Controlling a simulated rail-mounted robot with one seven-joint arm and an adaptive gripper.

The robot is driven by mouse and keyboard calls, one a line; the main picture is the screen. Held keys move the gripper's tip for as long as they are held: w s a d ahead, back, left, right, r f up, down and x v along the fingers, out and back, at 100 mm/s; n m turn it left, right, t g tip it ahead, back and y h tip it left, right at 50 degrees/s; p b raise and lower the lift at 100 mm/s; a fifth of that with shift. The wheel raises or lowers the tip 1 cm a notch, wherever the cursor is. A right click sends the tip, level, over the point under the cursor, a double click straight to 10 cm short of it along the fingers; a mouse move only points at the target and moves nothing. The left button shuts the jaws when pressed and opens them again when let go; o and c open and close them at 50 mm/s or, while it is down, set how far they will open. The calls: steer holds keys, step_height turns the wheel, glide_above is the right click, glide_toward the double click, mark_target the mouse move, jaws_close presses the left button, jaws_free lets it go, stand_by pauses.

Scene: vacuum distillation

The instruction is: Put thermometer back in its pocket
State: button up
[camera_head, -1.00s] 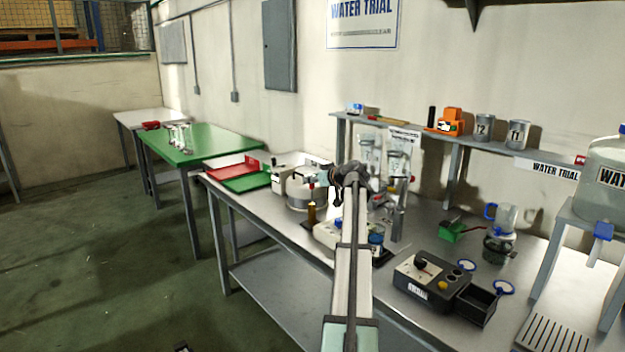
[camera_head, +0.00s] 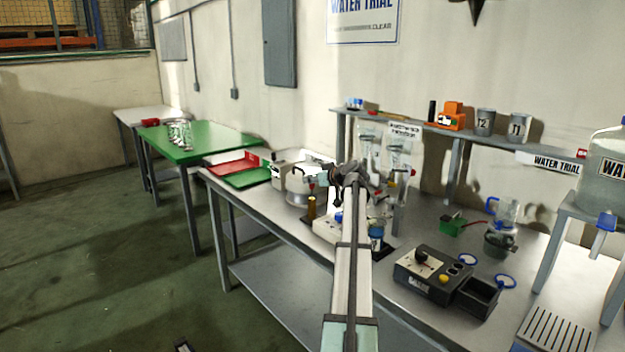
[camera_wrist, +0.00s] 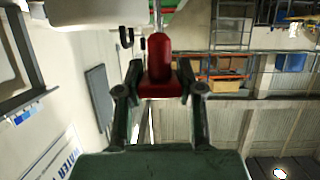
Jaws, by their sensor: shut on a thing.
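The thermometer has a red grip (camera_wrist: 158,58) and a thin pale stem that runs out of the top of the wrist view. My gripper (camera_wrist: 160,74) is shut on the red grip, one finger on each side. In the head view my gripper (camera_head: 318,182) is over the left part of the steel bench, with a small red spot at its tip. A brass-coloured upright cylinder (camera_head: 311,207) stands just below it and may be the pocket. The stem's lower end cannot be made out, so I cannot tell whether it is in the cylinder.
A round white-and-metal vessel (camera_head: 298,187) stands close to the left of my gripper. A blue-liquid beaker (camera_head: 376,236) and glassware (camera_head: 398,152) are to the right. A black control box (camera_head: 432,273) sits on the front bench. Red (camera_head: 235,163) and green (camera_head: 247,178) trays lie at the left end.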

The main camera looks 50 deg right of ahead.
steer(key=shift+f+b, duration=0.3)
steer(key=shift+f, duration=0.1)
steer(key=o, duration=1.2)
steer(key=v, duration=1.2)
